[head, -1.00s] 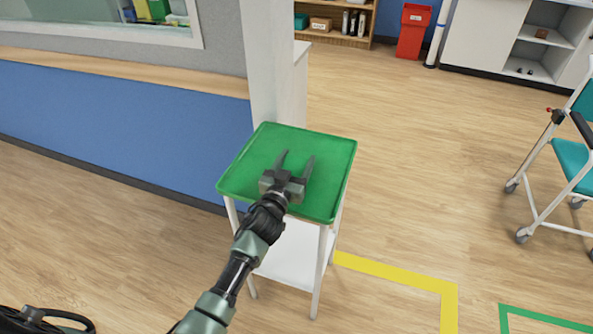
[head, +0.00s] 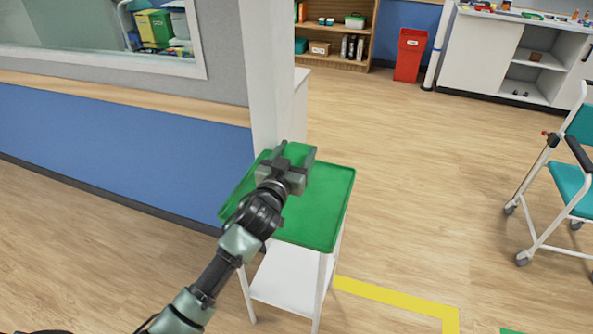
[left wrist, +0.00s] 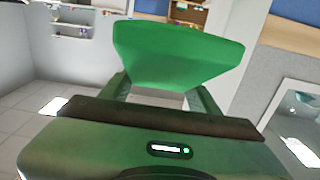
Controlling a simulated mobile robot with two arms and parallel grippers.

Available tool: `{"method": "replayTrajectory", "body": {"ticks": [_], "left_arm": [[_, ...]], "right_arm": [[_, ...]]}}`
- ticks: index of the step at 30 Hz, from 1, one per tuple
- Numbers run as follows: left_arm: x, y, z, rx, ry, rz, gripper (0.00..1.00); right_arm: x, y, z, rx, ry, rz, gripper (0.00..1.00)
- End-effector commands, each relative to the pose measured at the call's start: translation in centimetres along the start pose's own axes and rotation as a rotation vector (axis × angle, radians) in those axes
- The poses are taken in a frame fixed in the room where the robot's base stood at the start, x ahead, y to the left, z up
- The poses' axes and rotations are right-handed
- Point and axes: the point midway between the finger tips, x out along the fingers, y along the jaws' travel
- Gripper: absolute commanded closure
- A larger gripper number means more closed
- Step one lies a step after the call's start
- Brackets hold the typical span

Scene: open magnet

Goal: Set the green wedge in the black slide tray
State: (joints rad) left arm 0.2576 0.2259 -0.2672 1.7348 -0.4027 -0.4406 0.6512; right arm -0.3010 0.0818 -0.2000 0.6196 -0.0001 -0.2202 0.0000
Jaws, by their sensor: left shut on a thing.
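My left gripper (head: 291,160) is raised over the green-topped stand, its fingers pointing away from me. It is shut on the green wedge (head: 300,150), which blends with the green top behind it. In the left wrist view the wedge (left wrist: 178,52) is a smooth green block, broad above and narrower below, between the two fingers (left wrist: 162,88). I cannot make out the black slide tray in either view. My right gripper is not in view.
The white stand's green top (head: 322,205) looks otherwise empty. A white post (head: 268,80) and blue-grey wall (head: 110,130) stand close behind and left. A teal wheeled chair (head: 572,185) is at right. A white counter (head: 505,60) holds small items. Open floor lies between.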

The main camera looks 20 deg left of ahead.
Motion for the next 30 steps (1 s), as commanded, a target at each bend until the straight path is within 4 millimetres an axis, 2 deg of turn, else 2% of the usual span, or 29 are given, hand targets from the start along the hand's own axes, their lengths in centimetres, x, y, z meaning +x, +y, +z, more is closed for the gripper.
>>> {"method": "replayTrajectory", "body": {"ticks": [1,3,9,13,17,20,23,30], "left_arm": [[0.0,0.1,-1.7,0.001,0.005,0.003,0.84],[0.0,0.0,-3.2,0.001,0.005,0.0,0.84],[0.0,0.0,-5.9,0.0,0.002,0.0,0.84],[-0.1,0.1,-6.5,0.0,0.0,0.001,0.84],[-1.1,0.5,-5.8,-0.004,-0.004,0.008,0.84],[-3.2,1.3,-4.3,-0.009,-0.007,0.018,0.84],[-6.3,2.1,-2.6,-0.016,-0.007,0.026,0.84],[-14.7,2.8,-0.3,-0.025,-0.003,0.013,0.84]], "right_arm": [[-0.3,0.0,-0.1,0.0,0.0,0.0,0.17],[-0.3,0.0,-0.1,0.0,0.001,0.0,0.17],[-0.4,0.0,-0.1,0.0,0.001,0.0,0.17],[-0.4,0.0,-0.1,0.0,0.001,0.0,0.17],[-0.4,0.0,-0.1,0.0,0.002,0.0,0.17],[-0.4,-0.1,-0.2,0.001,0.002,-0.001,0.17],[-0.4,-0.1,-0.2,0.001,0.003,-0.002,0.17],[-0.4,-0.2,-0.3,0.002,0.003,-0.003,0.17]]}}
